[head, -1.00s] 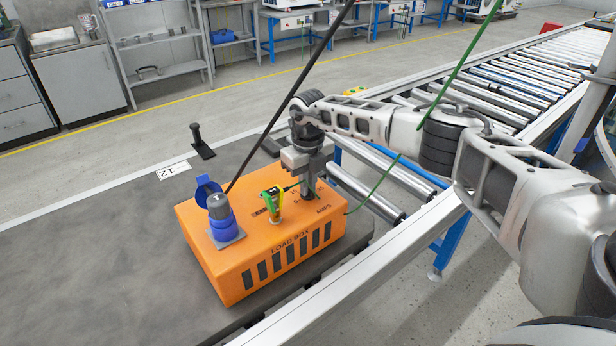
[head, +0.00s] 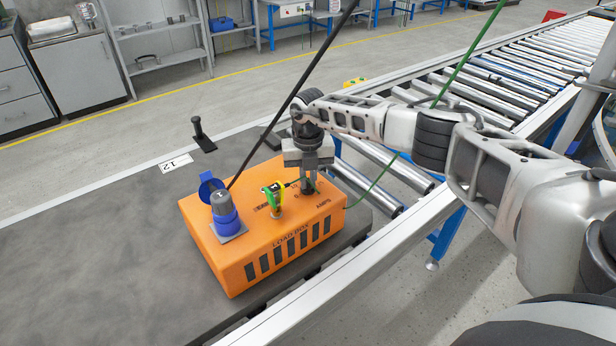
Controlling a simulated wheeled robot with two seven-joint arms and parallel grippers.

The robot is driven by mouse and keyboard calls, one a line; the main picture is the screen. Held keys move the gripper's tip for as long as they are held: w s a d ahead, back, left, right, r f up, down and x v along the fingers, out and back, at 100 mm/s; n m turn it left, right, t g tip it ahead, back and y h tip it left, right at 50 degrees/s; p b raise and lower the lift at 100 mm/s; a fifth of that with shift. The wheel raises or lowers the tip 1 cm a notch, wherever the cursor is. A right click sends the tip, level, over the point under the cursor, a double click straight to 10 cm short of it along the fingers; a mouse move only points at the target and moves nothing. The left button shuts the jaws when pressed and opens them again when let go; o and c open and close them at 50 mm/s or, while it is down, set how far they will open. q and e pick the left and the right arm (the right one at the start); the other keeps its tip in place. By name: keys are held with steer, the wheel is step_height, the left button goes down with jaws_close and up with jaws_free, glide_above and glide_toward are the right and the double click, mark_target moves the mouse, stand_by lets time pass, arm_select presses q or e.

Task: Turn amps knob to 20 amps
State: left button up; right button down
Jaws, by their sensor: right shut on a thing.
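The orange load box (head: 225,262) stands on the dark grey bench top, with slots on its front face. The word AMPS is printed on its top near the right end. My right gripper (head: 309,188) comes down from above beside that word and is shut on the amps knob, which its fingers mostly hide. I cannot read where the knob points. A blue plug (head: 223,211) with a grey top and an open blue lid sits on the box's left part. A green and yellow connector (head: 275,196) stands just left of my right gripper. My left gripper is out of view.
A black cable (head: 291,98) and a green cable (head: 467,58) run up from the box area. A black upright handle (head: 200,133) stands behind, near a label reading 12 (head: 176,164). A roller conveyor (head: 490,88) lies to the right. The bench's left part is clear.

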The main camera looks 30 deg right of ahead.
mark_target(308, 182)
steer(key=shift+r, duration=0.1)
steer(key=c, duration=1.5)
jaws_free()
step_height(308, 182, up, 16)
steer(key=shift+b, duration=0.35)
